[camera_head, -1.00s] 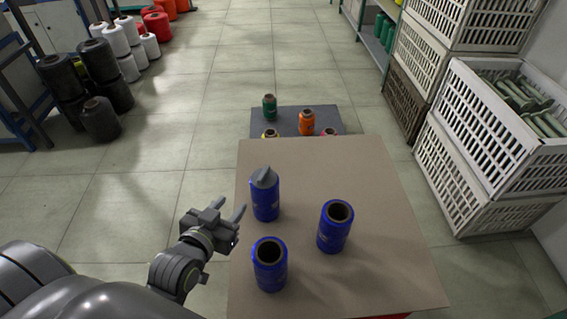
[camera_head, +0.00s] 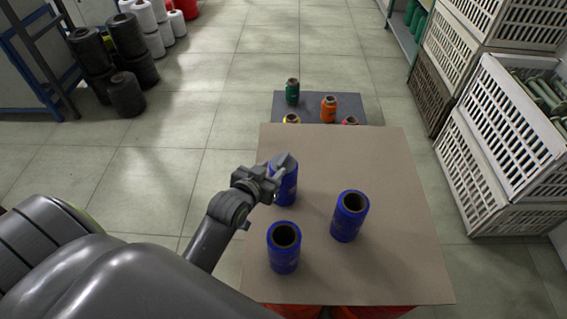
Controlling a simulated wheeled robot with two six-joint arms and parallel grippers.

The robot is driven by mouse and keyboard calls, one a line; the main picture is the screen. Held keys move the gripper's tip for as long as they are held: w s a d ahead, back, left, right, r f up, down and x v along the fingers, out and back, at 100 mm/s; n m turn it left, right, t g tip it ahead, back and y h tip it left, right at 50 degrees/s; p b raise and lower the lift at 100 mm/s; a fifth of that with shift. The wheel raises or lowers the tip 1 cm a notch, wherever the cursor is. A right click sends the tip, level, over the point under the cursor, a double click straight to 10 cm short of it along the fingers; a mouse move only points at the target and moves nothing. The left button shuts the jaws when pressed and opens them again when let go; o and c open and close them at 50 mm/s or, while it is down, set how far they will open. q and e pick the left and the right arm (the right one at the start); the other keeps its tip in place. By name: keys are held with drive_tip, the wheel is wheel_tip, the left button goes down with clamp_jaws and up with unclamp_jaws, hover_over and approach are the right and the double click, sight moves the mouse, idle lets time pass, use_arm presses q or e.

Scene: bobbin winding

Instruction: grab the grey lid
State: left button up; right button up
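The grey lid (camera_head: 288,160) is a small cone-like piece on top of the back-left blue bobbin (camera_head: 286,190), which stands upright on the brown board. My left gripper (camera_head: 280,169) comes in from the left and its fingers are at the lid, overlapping it in the picture. The fingers and lid are similar greys, so I cannot tell whether the fingers are shut on it. Two more blue bobbins, one in front (camera_head: 284,248) and one to the right (camera_head: 350,216), stand upright with open tops. My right gripper is not in view.
The brown board (camera_head: 400,180) has free room on its right side. Behind it, a dark surface holds a green spool (camera_head: 292,92), an orange spool (camera_head: 328,108) and others partly hidden. White crates (camera_head: 505,130) stand at the right; black spools (camera_head: 126,95) stand at the far left.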

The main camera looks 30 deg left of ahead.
sight(282, 160)
use_arm(q)
drive_tip(key=shift+x, duration=3.35)
clamp_jaws()
